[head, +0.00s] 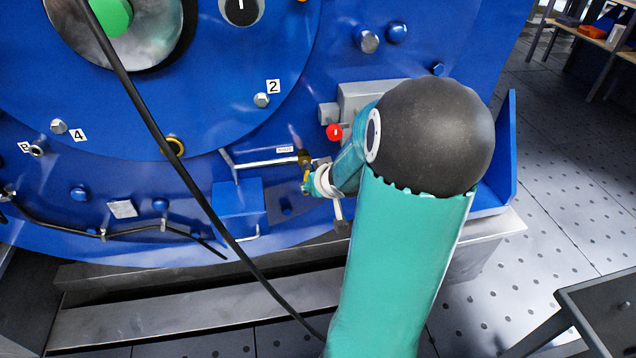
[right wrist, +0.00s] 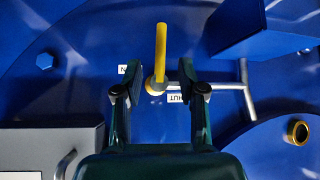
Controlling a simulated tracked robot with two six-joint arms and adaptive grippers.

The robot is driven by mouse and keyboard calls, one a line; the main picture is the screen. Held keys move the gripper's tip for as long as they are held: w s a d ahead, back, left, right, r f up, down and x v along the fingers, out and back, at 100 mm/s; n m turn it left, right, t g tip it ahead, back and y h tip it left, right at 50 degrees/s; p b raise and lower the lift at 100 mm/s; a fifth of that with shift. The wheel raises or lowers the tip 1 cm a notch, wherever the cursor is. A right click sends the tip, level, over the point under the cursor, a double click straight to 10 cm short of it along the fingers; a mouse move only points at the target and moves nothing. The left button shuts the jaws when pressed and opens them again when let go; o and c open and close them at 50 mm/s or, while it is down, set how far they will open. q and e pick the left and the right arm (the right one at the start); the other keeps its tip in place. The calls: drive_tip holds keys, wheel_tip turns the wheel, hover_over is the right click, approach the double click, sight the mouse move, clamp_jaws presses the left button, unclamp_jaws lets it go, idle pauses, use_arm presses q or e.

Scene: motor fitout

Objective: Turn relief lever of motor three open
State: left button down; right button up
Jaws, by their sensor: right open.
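The relief lever is a yellow handle (right wrist: 160,50) on a small brass valve (head: 304,157) at the end of a thin metal pipe. In the right wrist view it points up from its pivot, across the line of the pipe. My right gripper (right wrist: 132,68) is open, its fingers on either side of the lever's line, with the right finger closer. The lever looks apart from both fingers. In the head view the right gripper (head: 308,187) is at the valve, mostly hidden by my teal arm. Labels beside the valve are partly covered; one ends in "HUT" (right wrist: 178,99). My left gripper is out of view.
The blue motor face (head: 130,190) fills the left and middle. A black cable (head: 150,120) hangs across it. A red knob (head: 334,131) and grey box (head: 370,96) sit above the valve. A blue block (head: 237,205) is left of it. Open floor (head: 560,180) lies at right.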

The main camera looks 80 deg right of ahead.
drive_tip(key=shift+v, duration=1.5)
